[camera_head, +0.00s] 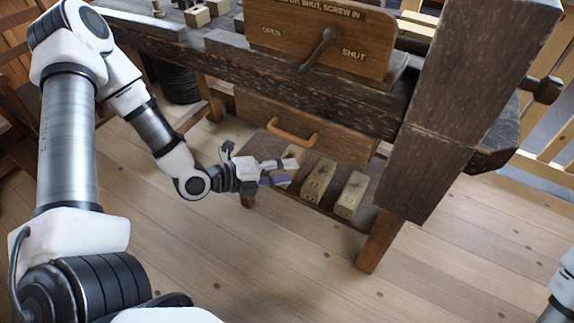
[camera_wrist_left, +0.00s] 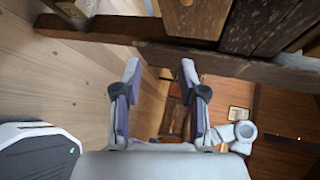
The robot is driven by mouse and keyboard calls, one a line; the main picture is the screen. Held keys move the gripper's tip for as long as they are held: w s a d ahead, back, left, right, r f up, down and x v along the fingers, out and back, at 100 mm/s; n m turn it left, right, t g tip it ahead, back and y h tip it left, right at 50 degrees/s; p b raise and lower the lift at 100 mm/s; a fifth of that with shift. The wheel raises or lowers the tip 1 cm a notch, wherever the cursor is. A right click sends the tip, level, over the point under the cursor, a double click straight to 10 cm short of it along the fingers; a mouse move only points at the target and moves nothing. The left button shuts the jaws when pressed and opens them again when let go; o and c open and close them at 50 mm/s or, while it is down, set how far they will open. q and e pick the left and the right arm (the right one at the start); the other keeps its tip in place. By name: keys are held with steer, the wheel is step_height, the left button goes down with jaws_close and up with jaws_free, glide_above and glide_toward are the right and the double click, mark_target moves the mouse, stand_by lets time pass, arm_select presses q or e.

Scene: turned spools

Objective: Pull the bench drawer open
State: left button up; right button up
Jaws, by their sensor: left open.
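The bench drawer (camera_head: 345,143) has a brown wooden front under the bench's dark front beam and looks shut. Its curved orange-brown handle (camera_head: 292,132) is on the front, towards the left. My left gripper (camera_head: 285,171) is open and empty, below the handle and apart from it, in front of the blocks on the low shelf. In the left wrist view its two fingers (camera_wrist_left: 160,72) are spread with nothing between them. I cannot make out the handle in that view. My right gripper is outside the views.
Several pale wooden blocks, one of them here (camera_head: 351,194), stand on the low shelf under the drawer. A thick bench leg (camera_head: 462,110) is at the right. A wooden panel with a dark lever (camera_head: 322,48) is above. The plank floor (camera_head: 250,260) in front is clear.

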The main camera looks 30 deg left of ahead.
mark_target(287, 133)
arm_select(q)
steer(key=w+a+f+n+t+b, duration=0.2)
steer(key=w+a+n+t+b, duration=0.1)
steer(key=a+t+b, duration=0.65)
steer(key=w+d+g+b, duration=0.1)
steer(key=w+b, duration=0.1)
steer(key=w+d+r+b, duration=0.1)
steer(key=w+d+b, duration=0.1)
steer(key=w, duration=0.1)
steer(key=w+d+r+g+b, duration=0.1)
steer(key=w+b, duration=0.1)
steer(key=shift+w+d+r+g+y, duration=0.15)
steer(key=shift+d+r+g+y, duration=0.05)
steer(key=shift+g+y, duration=0.2)
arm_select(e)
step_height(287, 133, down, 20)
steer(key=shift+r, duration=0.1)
arm_select(q)
jaws_close()
